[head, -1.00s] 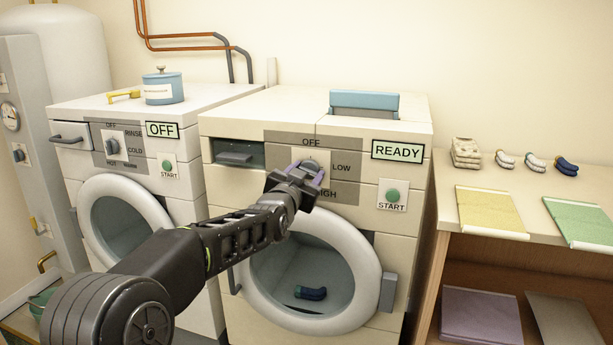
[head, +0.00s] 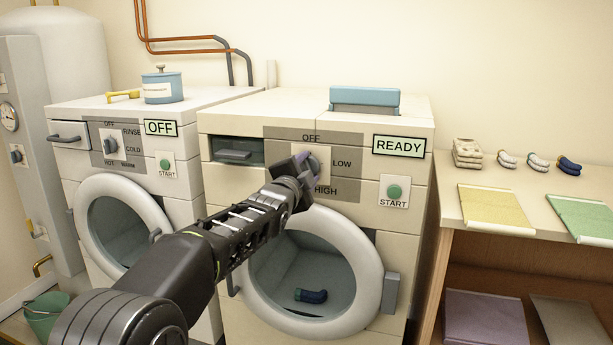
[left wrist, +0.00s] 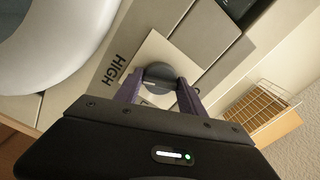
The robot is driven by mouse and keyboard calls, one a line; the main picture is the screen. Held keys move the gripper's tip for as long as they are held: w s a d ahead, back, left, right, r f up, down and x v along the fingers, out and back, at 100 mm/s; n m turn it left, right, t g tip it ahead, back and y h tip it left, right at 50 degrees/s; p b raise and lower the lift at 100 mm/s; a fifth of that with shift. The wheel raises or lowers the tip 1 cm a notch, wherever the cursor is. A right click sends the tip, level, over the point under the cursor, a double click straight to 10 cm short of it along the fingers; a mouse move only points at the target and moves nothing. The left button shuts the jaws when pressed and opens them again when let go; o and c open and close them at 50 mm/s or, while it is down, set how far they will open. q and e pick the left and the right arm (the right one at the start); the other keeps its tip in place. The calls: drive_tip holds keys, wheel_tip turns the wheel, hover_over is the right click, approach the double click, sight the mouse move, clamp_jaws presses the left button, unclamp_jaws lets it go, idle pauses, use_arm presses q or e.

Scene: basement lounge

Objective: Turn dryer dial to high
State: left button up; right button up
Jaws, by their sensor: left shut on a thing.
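The dryer (head: 225,125) is the right-hand machine, with a READY display (head: 399,146). Its dial panel is marked OFF at the top, LOW at right and HIGH at lower right. My left gripper (head: 306,165) is at the dial, covering much of it in the head view. The left wrist view shows the round grey dial (left wrist: 160,75) between my purple fingers (left wrist: 163,92), beside the HIGH label (left wrist: 115,70). The gripper is shut on the dial. I cannot tell which label the dial points to. My right gripper is out of view.
A green START button (head: 394,192) is right of the dial. The washer (head: 72,160) stands left, showing OFF. A wooden table (head: 470,210) at right holds folded cloths and socks.

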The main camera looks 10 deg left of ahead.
use_arm(q)
drive_tip(key=shift+f+m, duration=0.1)
drive_tip(key=shift+m, duration=0.4)
drive_tip(key=o, duration=1.3)
drive_tip(key=shift+o, duration=0.2)
drive_tip(key=shift+s, duration=0.1)
drive_tip(key=s+b, duration=0.1)
drive_tip(key=s, duration=0.6)
drive_tip(key=shift+s+a, duration=0.25)
drive_tip(key=shift+s, duration=0.05)
